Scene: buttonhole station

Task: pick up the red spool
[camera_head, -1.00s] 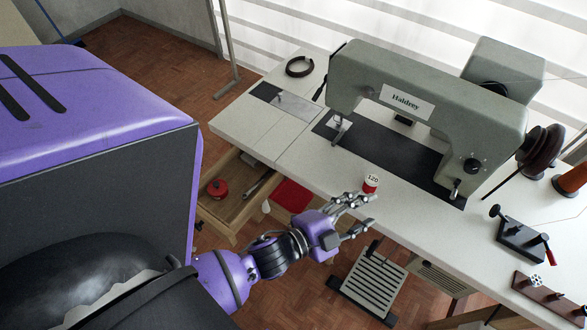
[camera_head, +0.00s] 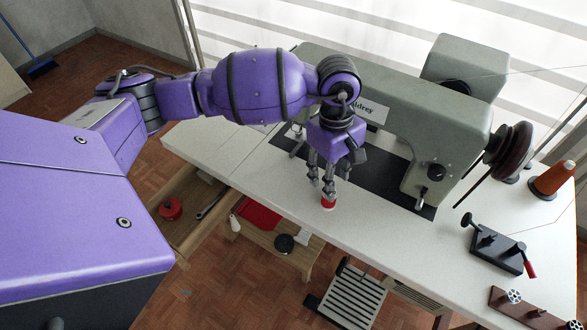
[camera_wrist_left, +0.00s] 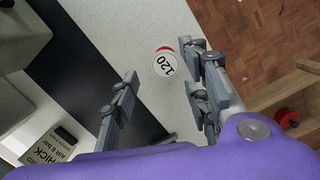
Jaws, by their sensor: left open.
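The red spool (camera_head: 328,203) stands upright on the white table top (camera_head: 262,190) near its front edge. Its white top label reading 120 (camera_wrist_left: 164,67) shows in the left wrist view, with a sliver of red at its edge. My left gripper (camera_head: 324,190) points down over the spool with its fingers open. In the left wrist view the label lies between the open fingers (camera_wrist_left: 162,64), nearer the right-hand ones. The fingertips partly hide the spool in the head view; I cannot tell whether they touch it. My right gripper is not in view.
The grey sewing machine (camera_head: 440,125) stands close behind my left gripper. A black clamp-like device (camera_head: 492,248) and an orange thread cone (camera_head: 550,181) stand to the right. An open drawer holds another red round item (camera_head: 171,208).

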